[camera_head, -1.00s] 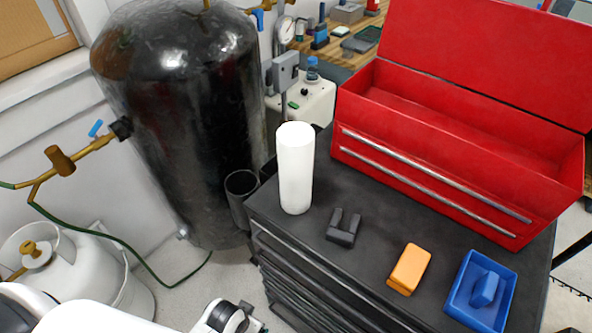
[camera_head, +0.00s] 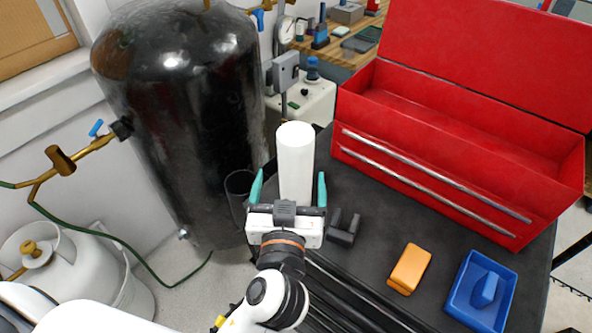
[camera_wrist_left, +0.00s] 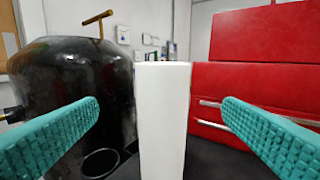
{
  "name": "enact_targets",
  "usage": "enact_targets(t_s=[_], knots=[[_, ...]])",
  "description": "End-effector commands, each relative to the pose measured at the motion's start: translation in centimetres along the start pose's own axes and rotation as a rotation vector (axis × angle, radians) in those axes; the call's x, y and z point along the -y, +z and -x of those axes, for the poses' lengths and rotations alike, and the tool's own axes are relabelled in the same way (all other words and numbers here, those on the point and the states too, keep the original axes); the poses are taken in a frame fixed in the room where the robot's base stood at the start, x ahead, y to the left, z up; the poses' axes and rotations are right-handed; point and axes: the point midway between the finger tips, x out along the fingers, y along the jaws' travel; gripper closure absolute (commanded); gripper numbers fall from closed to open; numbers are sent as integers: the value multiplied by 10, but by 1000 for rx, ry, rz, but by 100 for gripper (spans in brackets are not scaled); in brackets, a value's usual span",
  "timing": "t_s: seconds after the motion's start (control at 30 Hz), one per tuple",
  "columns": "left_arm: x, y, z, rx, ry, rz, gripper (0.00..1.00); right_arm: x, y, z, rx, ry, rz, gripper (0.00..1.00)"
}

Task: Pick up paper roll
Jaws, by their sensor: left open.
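The white paper roll (camera_head: 295,160) stands upright on the black cabinet top, near its left corner. My left gripper (camera_head: 291,190) is at the roll, with a teal finger on either side and the roll's lower part hidden behind the gripper body. In the left wrist view the paper roll (camera_wrist_left: 163,120) stands between the two open teal fingers (camera_wrist_left: 160,122), with a visible gap on both sides. My right gripper is not in view.
A black U-shaped holder (camera_head: 343,227) lies just right of the gripper. An orange block (camera_head: 409,268) and a blue tray (camera_head: 460,300) are farther right. An open red toolbox (camera_head: 440,180) stands behind. A black tank (camera_head: 180,130) and a dark open cylinder (camera_head: 238,187) are left.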

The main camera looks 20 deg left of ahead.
Motion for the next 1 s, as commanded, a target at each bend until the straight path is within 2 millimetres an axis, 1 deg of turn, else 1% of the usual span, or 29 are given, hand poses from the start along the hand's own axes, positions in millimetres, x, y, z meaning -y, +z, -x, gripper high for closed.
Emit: enact_targets(t_s=[0.03,0.13,0.3,0.4,0.53,0.73,0.8,0.9,1.0], knots=[[1,6,-5,12,-2,-3,10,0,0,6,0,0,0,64],[1,9,-22,13,0,-3,10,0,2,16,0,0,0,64],[1,8,-51,10,-1,-4,10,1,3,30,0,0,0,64],[1,5,-62,8,-1,-4,10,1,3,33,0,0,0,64],[1,6,-69,7,0,-2,10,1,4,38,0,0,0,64],[4,16,-97,7,0,-6,10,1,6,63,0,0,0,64],[4,12,-107,6,0,-6,10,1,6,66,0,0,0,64],[4,10,-115,5,1,-4,10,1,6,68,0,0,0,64],[4,8,-118,4,0,-3,10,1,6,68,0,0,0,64]])
